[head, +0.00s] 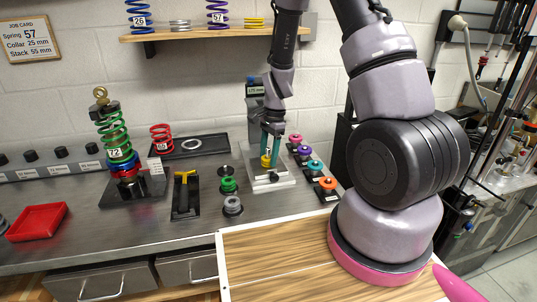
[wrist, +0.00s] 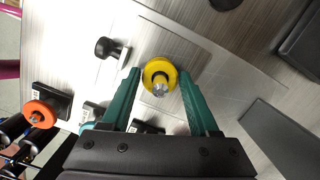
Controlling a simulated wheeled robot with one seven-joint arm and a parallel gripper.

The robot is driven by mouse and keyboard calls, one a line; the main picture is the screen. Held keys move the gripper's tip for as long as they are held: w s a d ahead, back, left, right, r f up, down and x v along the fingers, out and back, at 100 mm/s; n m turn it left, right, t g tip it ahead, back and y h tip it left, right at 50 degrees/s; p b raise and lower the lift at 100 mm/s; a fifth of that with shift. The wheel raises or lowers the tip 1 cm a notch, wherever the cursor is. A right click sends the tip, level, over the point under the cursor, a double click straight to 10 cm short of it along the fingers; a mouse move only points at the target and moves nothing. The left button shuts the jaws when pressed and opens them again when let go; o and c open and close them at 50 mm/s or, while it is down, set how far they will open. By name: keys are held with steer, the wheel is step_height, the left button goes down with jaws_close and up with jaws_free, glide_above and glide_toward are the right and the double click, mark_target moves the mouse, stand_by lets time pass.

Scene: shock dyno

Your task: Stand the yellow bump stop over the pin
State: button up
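The yellow bump stop (head: 265,162) is on the pale stand (head: 288,183) at the back of the bench. In the wrist view the bump stop (wrist: 150,66) is a yellow ring, and the metal tip of the pin (wrist: 159,89) shows within its outline. The ring appears to be around the pin. My gripper (wrist: 161,72) has its two teal fingers on either side of the bump stop, with a thin gap at each side. It looks open. In the head view my gripper (head: 269,152) points down just above the stand, and its fingers partly hide the bump stop and pin.
Pink (head: 295,138), purple (head: 304,149), teal (head: 314,165) and orange (head: 326,183) bump stops sit on black blocks right of the stand. A black knob (wrist: 105,47) lies close to my fingers. A green-sprung shock (head: 115,140) and red tray (head: 37,222) are leftward.

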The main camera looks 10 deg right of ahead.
steer(key=shift+o, duration=0.7)
steer(key=s+d+r+n+t+y, duration=0.1)
steer(key=s+d+r+n+t, duration=0.15)
steer(key=r, duration=1.05)
steer(key=s+d+r+n+t, duration=0.1)
steer(key=s+r+n, duration=0.15)
steer(key=r, duration=1.15)
steer(key=s+d+r+n+t, duration=0.2)
steer(key=s+r+n+t, duration=0.2)
steer(key=s+r, duration=0.6)
steer(key=s+n, duration=0.1)
steer(key=s, duration=0.2)
steer(key=shift+s+r+h, duration=0.15)
steer(key=shift+r+h, duration=0.1)
steer(key=shift+h, duration=0.05)
